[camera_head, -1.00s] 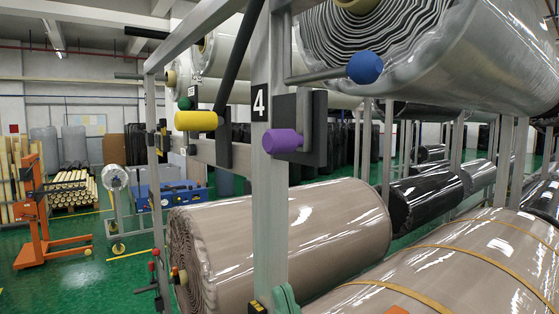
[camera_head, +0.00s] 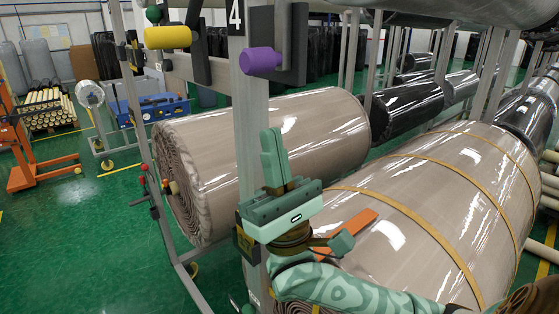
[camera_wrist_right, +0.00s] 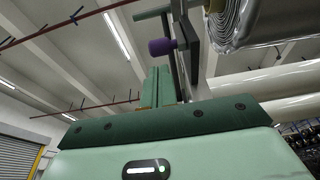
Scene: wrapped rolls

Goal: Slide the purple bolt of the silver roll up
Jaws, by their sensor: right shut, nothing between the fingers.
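The purple bolt (camera_head: 260,61) sticks out from a dark plate (camera_head: 291,45) on the grey post numbered 4. It also shows in the right wrist view (camera_wrist_right: 161,47), beyond the fingertips. The silver roll (camera_head: 450,13) is cut off by the top edge, above and right of the bolt; its wrapped end also shows in the right wrist view (camera_wrist_right: 255,22). My right gripper (camera_head: 272,138) is shut and empty, its green fingers pointing up in front of the post. Its fingertips are below the bolt and apart from it. My left gripper is not in view.
A yellow bolt (camera_head: 168,38) is left of the post (camera_head: 250,120). A beige wrapped roll (camera_head: 290,140) lies behind the post, and a strapped beige roll (camera_head: 430,215) lies close right of my arm. Green floor (camera_head: 90,240) is open at left.

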